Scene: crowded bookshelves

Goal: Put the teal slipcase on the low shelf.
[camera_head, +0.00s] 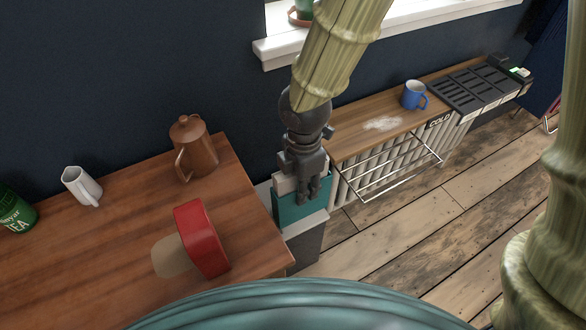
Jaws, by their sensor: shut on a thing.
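The teal slipcase (288,213) is in the middle of the view, just right of the wooden table's corner. Its face is teal with a pale band along the top. My gripper (309,198) comes down from above and is shut on it, with the fingers covering part of its face. The slipcase appears upright. A pale ledge (306,225) shows right under it; I cannot tell whether they touch, or whether this ledge is the low shelf. A wooden shelf (352,141) runs above a radiator to the right.
The wooden table (120,235) at left holds a brown jug (195,150), a white pitcher (82,186), a green tea tin (15,212) and a red object (201,238). A blue mug (413,95) and black rack (480,88) are at right. A wire rack (390,168) juts out before the radiator.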

